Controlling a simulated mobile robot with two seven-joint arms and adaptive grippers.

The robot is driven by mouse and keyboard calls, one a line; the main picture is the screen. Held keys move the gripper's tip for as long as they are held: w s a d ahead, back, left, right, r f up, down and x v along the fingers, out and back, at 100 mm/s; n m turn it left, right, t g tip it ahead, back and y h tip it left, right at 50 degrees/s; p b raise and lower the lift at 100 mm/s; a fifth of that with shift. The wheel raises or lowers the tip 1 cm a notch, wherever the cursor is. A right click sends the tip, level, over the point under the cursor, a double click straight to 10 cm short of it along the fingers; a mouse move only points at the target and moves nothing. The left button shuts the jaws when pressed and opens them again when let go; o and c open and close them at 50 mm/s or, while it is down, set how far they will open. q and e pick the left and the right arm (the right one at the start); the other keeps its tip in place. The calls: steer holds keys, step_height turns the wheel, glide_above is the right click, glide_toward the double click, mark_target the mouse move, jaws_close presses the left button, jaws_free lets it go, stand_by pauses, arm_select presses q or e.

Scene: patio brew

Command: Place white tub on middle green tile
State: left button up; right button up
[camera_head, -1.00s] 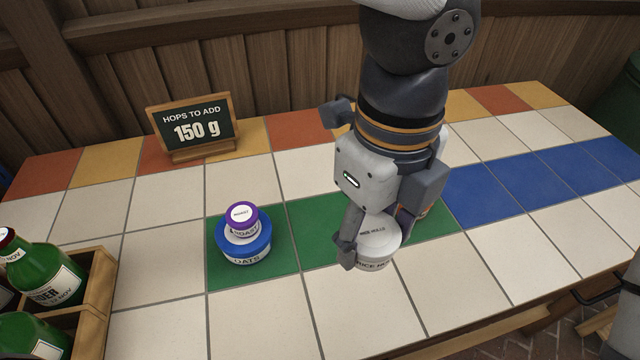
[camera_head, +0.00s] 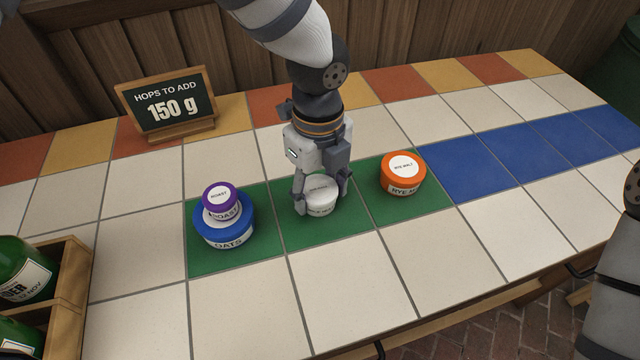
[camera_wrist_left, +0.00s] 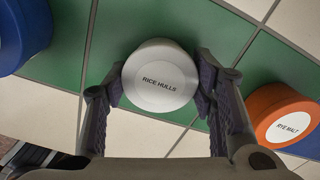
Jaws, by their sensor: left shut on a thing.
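The white tub (camera_head: 321,194), labelled RICE HULLS in the left wrist view (camera_wrist_left: 158,78), is upright at the middle green tile (camera_head: 352,222). My left gripper (camera_head: 321,202) is shut on its sides, one finger on each side. I cannot tell whether the tub's base touches the tile. On the left green tile (camera_head: 206,262) stands a blue OATS tub (camera_head: 226,232) with a small purple-lidded ROAST tub (camera_head: 220,198) stacked on it. On the right green tile (camera_head: 425,212) stands an orange RYE MALT tub (camera_head: 402,174). My right gripper is not in view.
A chalkboard sign (camera_head: 166,104) reading "HOPS TO ADD 150 g" stands at the back left. A wooden crate (camera_head: 70,290) with green bottles (camera_head: 28,272) is at the front left. Blue tiles (camera_head: 520,150) at the right and the white tiles in front are clear.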

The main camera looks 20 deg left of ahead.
mark_target(318, 189)
arm_select(q)
steer(key=shift+r, duration=0.1)
steer(key=o, duration=1)
step_height(318, 189, up, 12)
steer(key=shift+r+p, duration=0.1)
steer(key=shift+p, duration=0.4)
